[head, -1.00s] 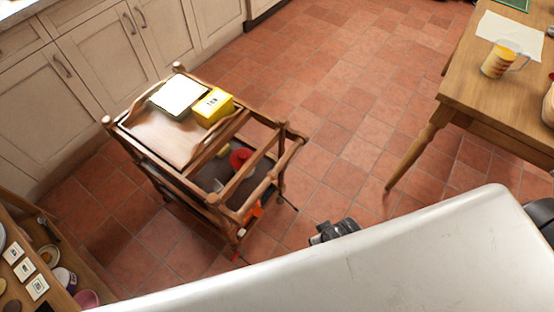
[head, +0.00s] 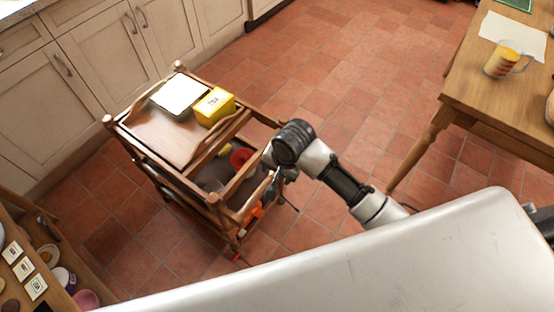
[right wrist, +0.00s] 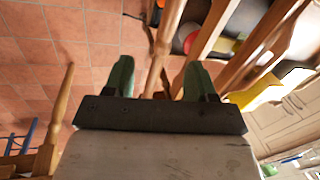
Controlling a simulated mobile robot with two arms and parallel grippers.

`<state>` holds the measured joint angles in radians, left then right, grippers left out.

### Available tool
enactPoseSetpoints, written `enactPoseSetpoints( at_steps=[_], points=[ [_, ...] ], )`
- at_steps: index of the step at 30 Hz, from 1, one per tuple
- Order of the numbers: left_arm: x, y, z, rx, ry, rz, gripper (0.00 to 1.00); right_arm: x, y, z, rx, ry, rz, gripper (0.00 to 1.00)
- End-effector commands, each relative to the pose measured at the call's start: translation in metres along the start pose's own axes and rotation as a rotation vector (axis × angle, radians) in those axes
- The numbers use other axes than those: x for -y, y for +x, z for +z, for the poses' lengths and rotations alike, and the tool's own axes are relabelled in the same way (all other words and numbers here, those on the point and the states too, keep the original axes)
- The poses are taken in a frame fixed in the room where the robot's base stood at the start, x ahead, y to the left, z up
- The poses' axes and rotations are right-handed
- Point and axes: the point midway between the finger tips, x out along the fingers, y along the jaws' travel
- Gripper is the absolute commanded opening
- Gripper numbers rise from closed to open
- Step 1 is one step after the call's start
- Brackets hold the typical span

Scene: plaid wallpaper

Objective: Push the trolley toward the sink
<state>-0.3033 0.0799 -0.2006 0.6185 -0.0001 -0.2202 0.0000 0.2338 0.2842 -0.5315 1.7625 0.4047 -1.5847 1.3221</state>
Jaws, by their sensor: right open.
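The wooden trolley (head: 160,135) stands on the tiled floor in the head view, left of centre. Its top tray holds a yellow box (head: 214,107) and a white-topped item (head: 181,94). My right gripper (head: 277,168) is at the trolley's right end rail, partly hidden by its own wrist. In the right wrist view the two green fingertips (right wrist: 160,78) are apart, with a wooden bar of the trolley (right wrist: 166,45) in line between them. I cannot tell whether they touch it. My left gripper is not in view. I cannot make out a sink.
Cream cabinets (head: 100,50) line the wall behind the trolley. A wooden table (head: 475,85) with a measuring jug (head: 502,62) stands at the right. A low shelf (head: 50,285) is at the lower left. Open tiled floor lies between trolley and table.

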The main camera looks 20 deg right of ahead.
Motion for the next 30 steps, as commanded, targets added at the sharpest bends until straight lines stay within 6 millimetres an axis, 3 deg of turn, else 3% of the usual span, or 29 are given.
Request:
enactPoseSetpoints(
  at_steps=[4, 10, 24, 30],
  points=[
    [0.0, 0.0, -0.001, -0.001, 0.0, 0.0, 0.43, 0.013, 0.001, -0.02, -0.01, 0.127, 0.028, 0.56],
    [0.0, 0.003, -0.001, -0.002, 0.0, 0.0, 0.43, 0.014, 0.012, -0.024, -0.009, 0.166, 0.037, 0.56],
    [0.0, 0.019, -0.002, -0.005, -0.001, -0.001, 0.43, 0.011, 0.091, -0.024, -0.01, 0.163, 0.036, 0.56],
    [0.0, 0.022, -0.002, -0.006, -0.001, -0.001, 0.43, 0.011, 0.107, -0.024, -0.011, 0.162, 0.034, 0.56]
  ],
)
